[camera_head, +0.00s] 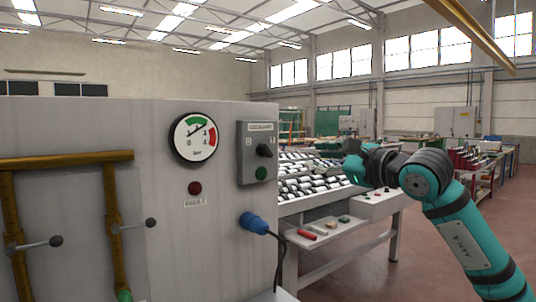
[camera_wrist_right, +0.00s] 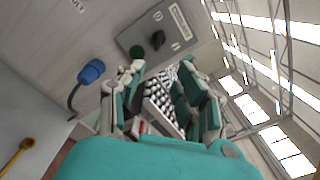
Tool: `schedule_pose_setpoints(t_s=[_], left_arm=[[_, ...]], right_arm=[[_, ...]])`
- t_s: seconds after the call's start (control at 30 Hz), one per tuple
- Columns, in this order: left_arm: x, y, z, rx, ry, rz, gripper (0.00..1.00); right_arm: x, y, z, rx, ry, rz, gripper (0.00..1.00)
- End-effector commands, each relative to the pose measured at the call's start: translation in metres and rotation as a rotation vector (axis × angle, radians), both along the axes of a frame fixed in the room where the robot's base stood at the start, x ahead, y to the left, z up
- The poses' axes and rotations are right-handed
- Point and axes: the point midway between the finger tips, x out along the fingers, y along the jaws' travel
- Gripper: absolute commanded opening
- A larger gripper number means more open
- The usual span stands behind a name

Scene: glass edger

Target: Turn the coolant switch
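The coolant switch is a black rotary knob (camera_head: 265,150) on a grey switch box (camera_head: 244,166) at the right end of a light grey machine panel. A green button or lamp (camera_head: 261,173) sits below the knob. The right wrist view also shows the knob (camera_wrist_right: 158,39) and the box (camera_wrist_right: 174,27), tilted, beyond my fingertips. My right gripper (camera_head: 348,162) is to the right of the box and apart from it. In the right wrist view my right gripper (camera_wrist_right: 161,76) has its fingers spread, with nothing between them. My left gripper is not in view.
A pressure gauge (camera_head: 195,137) and a red lamp (camera_head: 195,188) are left of the box. A blue plug (camera_head: 254,223) with a hanging cable sticks out below it. Brown pipes (camera_head: 66,160) with valve levers are at left. A sloped rack table (camera_head: 312,207) stands behind my right gripper.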

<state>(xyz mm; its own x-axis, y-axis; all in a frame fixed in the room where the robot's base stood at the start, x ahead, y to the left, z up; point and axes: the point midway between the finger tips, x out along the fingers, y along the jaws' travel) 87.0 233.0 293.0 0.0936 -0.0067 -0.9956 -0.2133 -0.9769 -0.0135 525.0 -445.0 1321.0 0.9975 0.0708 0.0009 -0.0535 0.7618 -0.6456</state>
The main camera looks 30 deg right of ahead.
Motion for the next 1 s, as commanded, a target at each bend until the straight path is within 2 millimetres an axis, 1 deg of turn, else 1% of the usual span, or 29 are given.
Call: schedule_pose_setpoints(t_s=[0.03,0.17,0.3,0.5,0.7,0.83,1.0], left_arm=[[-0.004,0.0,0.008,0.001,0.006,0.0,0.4],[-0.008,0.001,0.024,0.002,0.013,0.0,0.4],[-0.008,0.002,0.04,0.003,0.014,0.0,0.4],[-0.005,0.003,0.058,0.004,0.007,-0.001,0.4],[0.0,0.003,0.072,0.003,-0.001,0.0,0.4],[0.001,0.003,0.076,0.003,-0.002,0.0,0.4],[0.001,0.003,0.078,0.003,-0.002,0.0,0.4]], right_arm=[[0.007,0.001,0.004,0.004,0.001,0.002,0.35],[0.031,0.004,0.006,0.008,0.001,0.007,0.35],[0.062,0.007,0.006,0.009,0.001,0.009,0.35],[0.106,0.011,0.005,0.009,0.001,0.01,0.35],[0.143,0.014,0.003,0.006,0.002,0.008,0.35],[0.158,0.015,0.002,0.006,0.001,0.009,0.35],[0.166,0.015,0.0,0.004,0.001,0.007,0.35]])
